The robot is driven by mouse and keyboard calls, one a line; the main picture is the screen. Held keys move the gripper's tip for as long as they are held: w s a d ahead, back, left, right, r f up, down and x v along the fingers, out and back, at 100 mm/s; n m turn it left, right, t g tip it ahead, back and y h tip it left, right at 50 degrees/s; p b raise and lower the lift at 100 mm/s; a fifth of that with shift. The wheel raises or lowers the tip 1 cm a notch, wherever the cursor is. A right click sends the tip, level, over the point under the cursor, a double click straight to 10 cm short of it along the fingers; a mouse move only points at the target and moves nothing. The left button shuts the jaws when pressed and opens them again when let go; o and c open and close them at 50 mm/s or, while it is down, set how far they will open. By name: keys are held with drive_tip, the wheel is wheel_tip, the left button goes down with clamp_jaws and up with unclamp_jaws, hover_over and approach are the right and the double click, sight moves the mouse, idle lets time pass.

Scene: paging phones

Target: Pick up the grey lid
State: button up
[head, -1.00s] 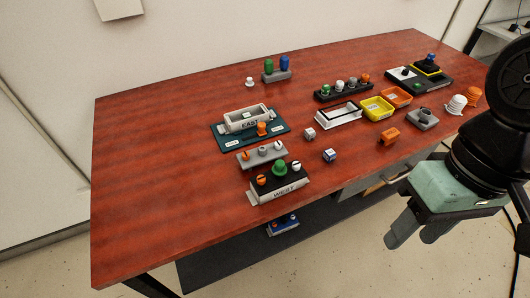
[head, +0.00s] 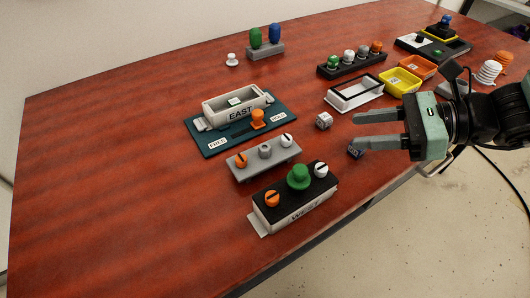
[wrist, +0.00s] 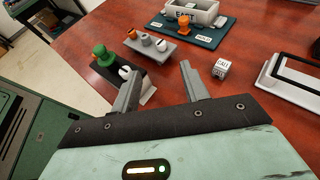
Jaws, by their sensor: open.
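A small grey round piece (head: 265,151), which looks like the grey lid, sits in the middle of a grey rack (head: 283,161), between an orange piece (head: 241,160) and a white piece (head: 287,140). It also shows in the wrist view (wrist: 147,40). My gripper (head: 356,130) is open and empty, to the right of the rack, with its fingers pointing left. In the wrist view my gripper (wrist: 158,70) has its fingers apart, with the rack beyond them.
The WEST box (head: 297,216), with green, orange and white knobs, stands in front of the rack. The EAST tray (head: 222,117) is behind it on a teal board. The left tabletop is clear.

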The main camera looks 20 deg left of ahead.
approach(289, 137)
drive_tip(key=x, duration=0.4)
drive_tip(key=shift+s+a+r, duration=0.1)
drive_tip(key=shift+s, duration=0.1)
drive_tip(key=p+x, duration=0.1)
drive_tip(key=x, duration=0.4)
drive_tip(key=shift+w, duration=0.15)
clamp_jaws()
